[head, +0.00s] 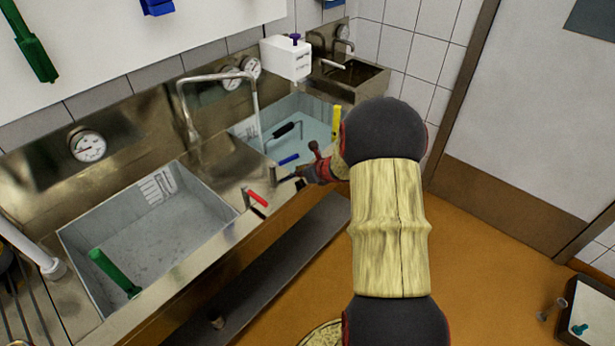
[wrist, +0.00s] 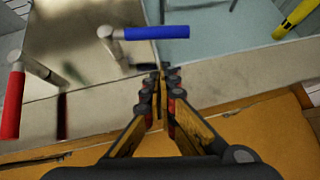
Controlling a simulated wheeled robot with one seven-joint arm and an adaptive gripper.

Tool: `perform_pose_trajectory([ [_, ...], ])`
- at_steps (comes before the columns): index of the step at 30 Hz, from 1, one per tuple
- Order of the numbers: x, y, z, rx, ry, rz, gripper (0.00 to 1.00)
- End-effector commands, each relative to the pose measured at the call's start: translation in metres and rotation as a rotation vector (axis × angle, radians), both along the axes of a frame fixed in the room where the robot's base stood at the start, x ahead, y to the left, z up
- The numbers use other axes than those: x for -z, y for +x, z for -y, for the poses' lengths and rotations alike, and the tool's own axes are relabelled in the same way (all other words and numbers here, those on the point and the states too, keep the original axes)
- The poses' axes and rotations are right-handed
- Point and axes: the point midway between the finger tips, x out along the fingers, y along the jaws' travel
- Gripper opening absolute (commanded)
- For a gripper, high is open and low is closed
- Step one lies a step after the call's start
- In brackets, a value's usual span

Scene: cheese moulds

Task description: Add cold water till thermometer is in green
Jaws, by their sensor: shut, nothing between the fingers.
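The blue-handled lever (head: 288,159) is on the front ledge of the sinks; it also shows in the wrist view (wrist: 155,33), turned sideways. My gripper (wrist: 160,72) is shut and empty, its tips just in front of the blue lever and apart from it in the picture. In the head view my gripper (head: 302,176) is partly hidden by the arm. The right basin (head: 300,108) holds pale blue water, under the tall curved spout (head: 215,77). Round dial gauges (head: 251,67) are on the back panel; their readings are too small to tell.
A red-handled lever (head: 257,198) is left of the blue one. The left basin (head: 190,217) has a green-handled tool (head: 115,273) in it. A yellow object (head: 337,122) and a black-handled tool (head: 285,130) are at the right basin. The orange floor (head: 490,240) is open at right.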

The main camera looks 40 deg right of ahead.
Motion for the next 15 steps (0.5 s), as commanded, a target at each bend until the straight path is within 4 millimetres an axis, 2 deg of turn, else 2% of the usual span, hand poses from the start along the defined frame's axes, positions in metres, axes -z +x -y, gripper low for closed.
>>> perform_pose_trajectory([
  [1,-0.004,0.008,0.001,-0.003,-0.003,0.003,0.00],
  [6,-0.007,0.022,0.003,-0.001,-0.002,0.002,0.00],
  [15,-0.008,0.026,0.004,0.001,-0.001,0.002,0.00],
])
